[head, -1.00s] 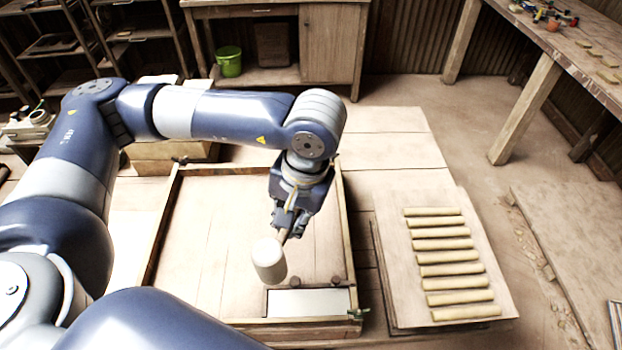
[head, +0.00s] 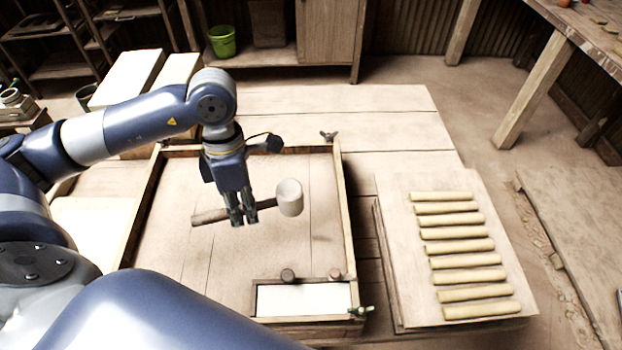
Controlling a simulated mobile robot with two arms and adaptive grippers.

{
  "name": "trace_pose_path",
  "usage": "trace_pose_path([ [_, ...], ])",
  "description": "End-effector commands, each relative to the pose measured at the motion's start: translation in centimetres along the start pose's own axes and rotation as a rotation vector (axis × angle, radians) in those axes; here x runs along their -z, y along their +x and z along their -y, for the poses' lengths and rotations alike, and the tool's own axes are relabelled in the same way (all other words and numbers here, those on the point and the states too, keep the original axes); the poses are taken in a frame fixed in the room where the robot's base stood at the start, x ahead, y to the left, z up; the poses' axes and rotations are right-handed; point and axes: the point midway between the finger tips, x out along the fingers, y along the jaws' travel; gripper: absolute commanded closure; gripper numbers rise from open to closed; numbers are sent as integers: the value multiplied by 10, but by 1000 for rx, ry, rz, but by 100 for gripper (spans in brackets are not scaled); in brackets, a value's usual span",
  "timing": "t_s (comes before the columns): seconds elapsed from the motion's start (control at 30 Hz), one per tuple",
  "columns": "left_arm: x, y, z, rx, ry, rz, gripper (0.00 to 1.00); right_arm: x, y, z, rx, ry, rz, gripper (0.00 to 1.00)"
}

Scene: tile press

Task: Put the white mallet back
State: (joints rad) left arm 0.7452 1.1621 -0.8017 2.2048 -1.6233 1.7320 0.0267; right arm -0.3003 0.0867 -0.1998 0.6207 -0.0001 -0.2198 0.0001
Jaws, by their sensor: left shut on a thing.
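The white mallet (head: 290,198) has a pale cylindrical head and a brown wooden handle. My left gripper (head: 241,217) is shut on the handle, between the head and the handle's free end. The mallet lies roughly level, head to the right and handle end to the left, over the wooden framed tray (head: 341,205). It seems to be held above the tray's floor; the exact height cannot be told. My right gripper is not in view.
A white plate in a small wooden frame (head: 303,300) with two brown knobs sits at the tray's front right corner. A board (head: 395,240) with several clay rolls lies to the right. Pale blocks (head: 130,78) stand behind left. Much of the tray floor is bare.

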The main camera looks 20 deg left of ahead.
Motion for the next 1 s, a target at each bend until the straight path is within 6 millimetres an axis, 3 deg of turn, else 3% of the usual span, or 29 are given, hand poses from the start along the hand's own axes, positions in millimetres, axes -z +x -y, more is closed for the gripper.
trace_pose_path([
  [0.03, 10, 9, -5, 1, -121, 18, 100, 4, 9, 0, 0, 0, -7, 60],
  [0.2, 29, 15, -19, -2, -495, 92, 100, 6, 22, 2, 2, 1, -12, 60],
  [0.4, 40, 16, -28, -1, -764, 150, 100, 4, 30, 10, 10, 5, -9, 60],
  [0.6, 43, 14, -31, 1, -852, 170, 100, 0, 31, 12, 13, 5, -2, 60],
  [1.0, 36, 13, -33, 5, -851, 175, 100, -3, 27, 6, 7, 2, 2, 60],
])
